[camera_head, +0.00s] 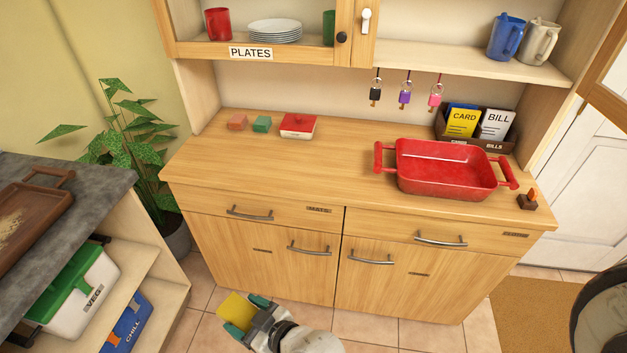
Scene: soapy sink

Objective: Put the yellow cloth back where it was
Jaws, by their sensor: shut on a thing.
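The yellow cloth (235,308) shows as a small flat yellow patch at the bottom of the view, left of centre. My gripper (247,316) is shut on it, with teal fingertips on two sides of it. Gripper and cloth are low in front of the wooden cabinet (265,262), over the tiled floor. The gripper covers part of the cloth.
A red basin (445,175) stands on the cabinet top at right, by a card and bill holder (478,143). A red box (298,125) and two small blocks lie left. The middle top is clear. A grey counter (75,190) with shelves stands left.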

